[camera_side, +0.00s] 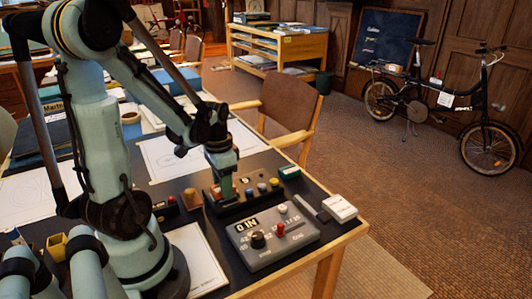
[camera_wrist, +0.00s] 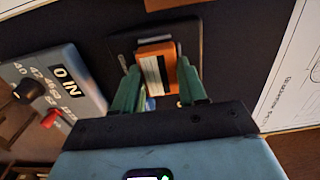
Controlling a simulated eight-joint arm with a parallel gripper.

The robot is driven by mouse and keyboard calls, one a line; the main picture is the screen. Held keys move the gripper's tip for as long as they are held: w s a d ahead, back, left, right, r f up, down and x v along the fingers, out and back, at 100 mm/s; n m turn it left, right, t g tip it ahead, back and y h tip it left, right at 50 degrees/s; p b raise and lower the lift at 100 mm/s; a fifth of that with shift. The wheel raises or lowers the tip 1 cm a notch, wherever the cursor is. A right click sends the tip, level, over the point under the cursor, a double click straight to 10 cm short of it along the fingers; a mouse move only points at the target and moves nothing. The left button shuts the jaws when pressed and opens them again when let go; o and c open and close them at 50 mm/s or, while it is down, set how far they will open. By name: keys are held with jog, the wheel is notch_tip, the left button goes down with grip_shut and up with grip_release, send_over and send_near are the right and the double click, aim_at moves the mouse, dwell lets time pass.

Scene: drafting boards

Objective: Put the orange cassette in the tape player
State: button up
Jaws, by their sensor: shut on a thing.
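The orange cassette (camera_wrist: 157,70), with a pale label, is between the two green fingers of my gripper (camera_wrist: 159,66) in the wrist view. The fingers are shut on its sides. A dark, flat-topped thing (camera_wrist: 121,47), apparently the tape player, lies under or just beyond the cassette; I cannot tell whether they touch. In the side view my gripper (camera_side: 226,190) points down at a dark unit with a row of coloured knobs (camera_side: 248,194), probably the same player.
A grey control box (camera_side: 270,237) with a "0 IN" display stands in front of the dark unit. A brown block (camera_side: 192,199) is to its left, and a white-topped block (camera_side: 340,208) near the table's right edge. Paper sheets (camera_side: 168,156) lie behind.

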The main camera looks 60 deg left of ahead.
jog(key=shift+f, duration=0.1)
jog(key=o, duration=1.4)
jog(key=shift+o, duration=0.2)
jog(key=shift+r, duration=3.5)
jog(key=w+d+r+t, duration=0.2)
jog(key=w+d+t, duration=0.1)
jog(key=d, duration=0.5)
jog(key=w+d+r+t, duration=0.2)
jog(key=w+d+t, duration=0.1)
jog(key=d, duration=0.5)
jog(key=shift+d+t, duration=0.15)
jog(key=shift+t, duration=0.45)
